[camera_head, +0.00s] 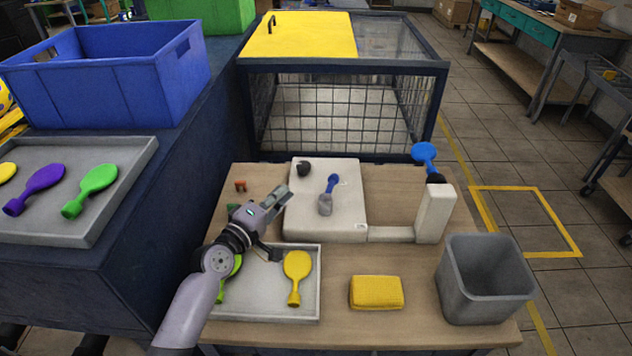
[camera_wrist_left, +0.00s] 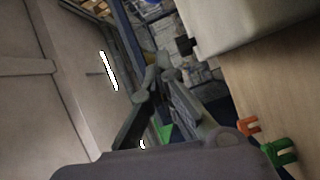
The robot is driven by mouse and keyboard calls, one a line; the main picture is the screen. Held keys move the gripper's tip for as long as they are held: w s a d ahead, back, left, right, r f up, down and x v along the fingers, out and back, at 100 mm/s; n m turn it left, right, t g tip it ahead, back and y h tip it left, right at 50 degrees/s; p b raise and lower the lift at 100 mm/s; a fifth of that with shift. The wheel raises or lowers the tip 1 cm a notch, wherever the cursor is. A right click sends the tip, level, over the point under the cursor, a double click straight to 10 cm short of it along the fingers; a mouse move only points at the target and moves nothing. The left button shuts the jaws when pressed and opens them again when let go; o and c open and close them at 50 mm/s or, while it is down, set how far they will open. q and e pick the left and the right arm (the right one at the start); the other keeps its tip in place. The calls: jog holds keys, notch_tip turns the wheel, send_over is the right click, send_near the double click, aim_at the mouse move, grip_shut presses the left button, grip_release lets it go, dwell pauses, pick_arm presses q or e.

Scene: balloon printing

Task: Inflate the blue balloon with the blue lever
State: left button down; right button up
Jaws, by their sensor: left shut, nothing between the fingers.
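The blue balloon (camera_head: 425,152) sits on a dark nozzle at the top of the white post (camera_head: 434,212), at the right of the table. The blue lever (camera_head: 333,181) stands up from a grey base on the white machine (camera_head: 347,215). My left gripper (camera_head: 279,199) is just left of the machine, apart from the lever, shut and empty. In the left wrist view its fingers (camera_wrist_left: 160,72) are together, and the machine's edge (camera_wrist_left: 235,18) shows at upper right. The lever and balloon are not seen there. My right gripper is not in view.
A tray (camera_head: 262,313) with a yellow balloon (camera_head: 297,276) and a partly hidden green one lies under my left arm. A yellow sponge (camera_head: 376,292) and a grey bin (camera_head: 486,281) are to the right. Small orange (camera_wrist_left: 248,126) and green (camera_wrist_left: 280,152) clips lie near the gripper.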

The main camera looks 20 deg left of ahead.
aim_at(329, 192)
pick_arm(q)
jog(key=x, duration=0.8)
jog(key=shift+w, duration=0.25)
jog(key=d+p, duration=0.1)
jog(key=d, duration=0.1)
jog(key=shift+s+d+f+p, duration=0.15)
jog(key=shift+d+f+p, duration=0.05)
jog(key=shift+d+p, duration=0.15)
jog(key=shift+s+d+f, duration=0.1)
jog(key=shift+d, duration=0.5)
jog(key=shift+f, duration=0.1)
jog(key=shift+d, duration=0.1)
